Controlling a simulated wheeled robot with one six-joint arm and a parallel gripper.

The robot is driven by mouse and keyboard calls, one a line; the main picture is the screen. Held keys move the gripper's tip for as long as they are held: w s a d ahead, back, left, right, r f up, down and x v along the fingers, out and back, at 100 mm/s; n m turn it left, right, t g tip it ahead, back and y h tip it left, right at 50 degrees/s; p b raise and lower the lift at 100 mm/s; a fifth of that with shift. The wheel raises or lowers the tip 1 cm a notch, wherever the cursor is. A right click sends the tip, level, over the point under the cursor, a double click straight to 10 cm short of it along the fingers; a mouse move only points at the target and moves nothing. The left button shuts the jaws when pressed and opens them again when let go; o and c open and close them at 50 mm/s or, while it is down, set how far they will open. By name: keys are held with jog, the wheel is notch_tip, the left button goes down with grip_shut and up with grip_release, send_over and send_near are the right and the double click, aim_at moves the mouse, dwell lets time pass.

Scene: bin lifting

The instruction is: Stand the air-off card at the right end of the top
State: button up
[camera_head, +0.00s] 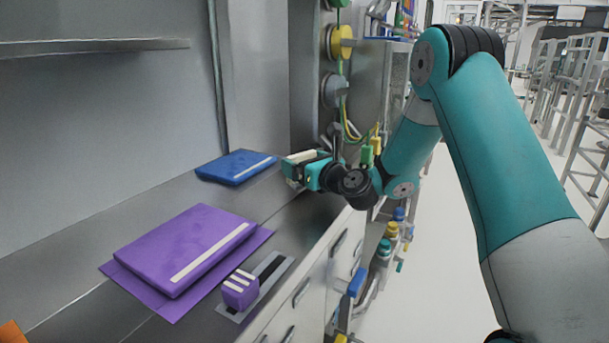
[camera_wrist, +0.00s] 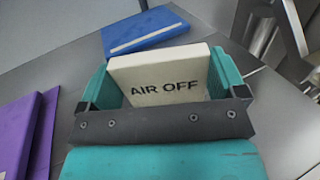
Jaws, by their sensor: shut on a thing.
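The air-off card (camera_wrist: 165,82) is a cream block with "AIR OFF" printed in black, seen in the wrist view. My gripper (camera_wrist: 163,78) is shut on it, with a teal finger on each side. In the head view my gripper (camera_head: 303,168) is at the right end of the grey top (camera_head: 60,265), and a cream edge of the card (camera_head: 301,156) shows between the fingers. I cannot tell whether the card touches the top. The card's lower part is hidden by the gripper.
A blue book-like block (camera_head: 235,165) lies on the top just left of my gripper. A purple one (camera_head: 185,248) lies nearer on a purple mat, beside a small purple block (camera_head: 240,290) on a grey plate. Valves and hoses (camera_head: 340,42) stand behind my gripper. Drawers (camera_head: 310,285) front the top.

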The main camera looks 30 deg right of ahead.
jog(key=shift+f, duration=0.65)
jog(key=shift+f, duration=0.25)
jog(key=o, duration=0.7)
jog(key=shift+r, duration=0.1)
jog(key=shift+c, duration=0.2)
jog(key=shift+r, duration=0.2)
jog(key=shift+s+d+f, duration=0.1)
jog(key=shift+s+f, duration=0.05)
jog(key=shift+s, duration=0.15)
jog(key=s+b, duration=0.1)
jog(key=s, duration=0.2)
jog(key=s+d+b, duration=0.1)
jog(key=s+b, duration=0.1)
jog(key=s, duration=0.2)
jog(key=s+d+b, duration=0.1)
jog(key=s+b, duration=0.1)
jog(key=s, duration=0.1)
jog(key=shift+s, duration=0.6)
